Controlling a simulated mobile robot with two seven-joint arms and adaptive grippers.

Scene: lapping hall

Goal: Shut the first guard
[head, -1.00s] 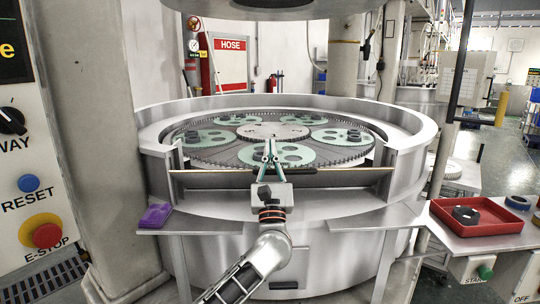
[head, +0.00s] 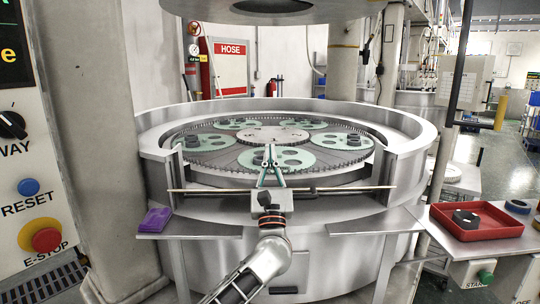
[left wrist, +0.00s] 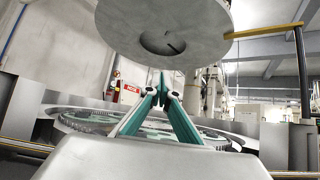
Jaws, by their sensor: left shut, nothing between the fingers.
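The guard (head: 218,190) shows in the head view as a thin, nearly edge-on strip across the front opening of the round lapping machine (head: 215,245). Its edge also shows low in the left wrist view (left wrist: 24,145). My left gripper (head: 269,150) is at the middle of the strip, its body in front and its fingers reaching above and beyond it towards the toothed plate. The fingers are shut with nothing between them; the tips show in the left wrist view (left wrist: 163,80). I cannot tell whether the gripper touches the guard. My right gripper is not in view.
Green carriers (head: 290,160) lie on the plate inside the rim. A purple cloth (head: 155,219) lies on the left ledge. A red tray (head: 505,229) holding a dark ring stands at right. A large round head (left wrist: 190,25) hangs above. A thick column (head: 90,130) stands at left.

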